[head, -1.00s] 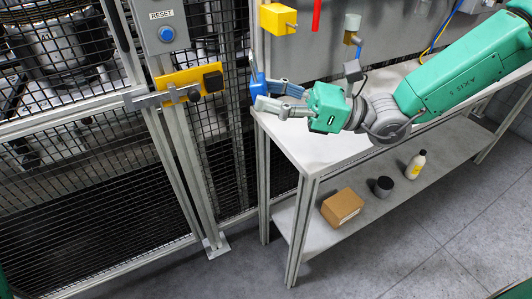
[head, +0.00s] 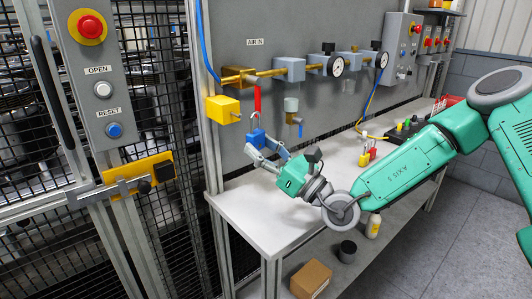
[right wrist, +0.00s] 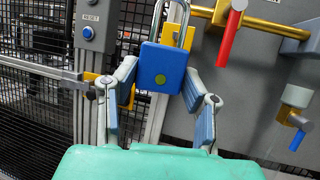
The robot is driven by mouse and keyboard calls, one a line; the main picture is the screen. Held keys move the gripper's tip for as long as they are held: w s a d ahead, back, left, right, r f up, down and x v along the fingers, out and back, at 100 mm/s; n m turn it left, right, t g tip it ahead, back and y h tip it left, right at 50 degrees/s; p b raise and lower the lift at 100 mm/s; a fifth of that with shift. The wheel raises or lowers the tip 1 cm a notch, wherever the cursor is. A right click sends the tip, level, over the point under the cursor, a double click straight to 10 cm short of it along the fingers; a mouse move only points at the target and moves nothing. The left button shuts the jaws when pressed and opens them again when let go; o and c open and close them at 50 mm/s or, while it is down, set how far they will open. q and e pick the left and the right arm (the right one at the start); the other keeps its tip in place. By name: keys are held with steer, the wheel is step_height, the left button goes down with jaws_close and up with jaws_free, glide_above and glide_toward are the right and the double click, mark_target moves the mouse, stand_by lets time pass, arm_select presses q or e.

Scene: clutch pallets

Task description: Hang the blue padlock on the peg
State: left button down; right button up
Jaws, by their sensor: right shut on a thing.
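The blue padlock (head: 257,137) is held shackle up in my right gripper (head: 265,149), in front of the grey panel. A yellow block (head: 222,109) on the panel carries a short grey peg (head: 236,115), up and left of the padlock. The padlock appears apart from the peg. I cannot make out the peg in the wrist view. My left gripper is not in view.
A red handle (head: 257,98) hangs from the brass air pipe close above the padlock. A blue-handled valve (head: 297,122) is to the right. The white bench (head: 250,205) lies below. The mesh fence and its yellow latch (head: 140,177) stand left.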

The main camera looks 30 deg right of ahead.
steer(key=shift+w+a+f+b, duration=0.15)
steer(key=shift+w+b, duration=0.25)
steer(key=shift+w, duration=0.4)
steer(key=w+f+b, duration=0.1)
steer(key=w+b, duration=0.2)
steer(key=w, duration=0.3)
steer(key=shift+a, duration=0.2)
steer(key=shift+a+f, duration=0.1)
stand_by(0.4)
steer(key=o, duration=1.4)
